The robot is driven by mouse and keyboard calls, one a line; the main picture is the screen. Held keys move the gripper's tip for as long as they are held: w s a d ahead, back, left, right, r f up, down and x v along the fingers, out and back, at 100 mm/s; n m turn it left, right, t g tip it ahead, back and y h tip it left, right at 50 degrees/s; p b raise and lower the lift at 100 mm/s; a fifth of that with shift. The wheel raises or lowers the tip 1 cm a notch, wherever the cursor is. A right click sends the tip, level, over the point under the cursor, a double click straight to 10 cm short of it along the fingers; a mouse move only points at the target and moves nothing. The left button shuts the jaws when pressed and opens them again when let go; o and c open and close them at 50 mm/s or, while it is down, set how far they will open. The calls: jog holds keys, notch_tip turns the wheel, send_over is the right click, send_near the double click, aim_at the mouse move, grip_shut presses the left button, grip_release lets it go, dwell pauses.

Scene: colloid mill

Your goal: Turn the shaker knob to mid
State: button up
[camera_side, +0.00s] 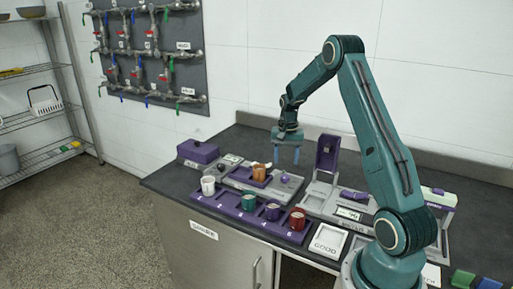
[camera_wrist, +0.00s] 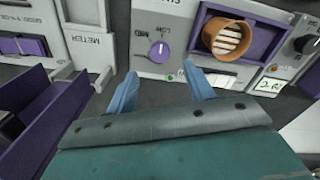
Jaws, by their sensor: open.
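The shaker knob (camera_wrist: 159,52) is a round purple knob on the grey shaker panel. Its white mark points up in the wrist view, toward the word LOW; the word MID stands to the upper left of the knob. In the side view the knob (camera_side: 285,179) sits at the right end of the shaker (camera_side: 240,178). My gripper (camera_side: 286,154) hangs above the knob, fingers pointing down. In the wrist view my gripper (camera_wrist: 161,75) is open and empty, its blue fingertips on either side of the knob's line, apart from it.
An orange cup (camera_wrist: 228,38) sits in a purple holder beside the knob. A small green light (camera_wrist: 171,77) is just below the knob. A rack (camera_side: 225,207) with several cups lies in front. A purple-and-grey device (camera_side: 326,155) stands upright to the right.

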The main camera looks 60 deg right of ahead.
aim_at(285, 176)
jog(key=shift+f, duration=3.5)
jog(key=c, duration=1)
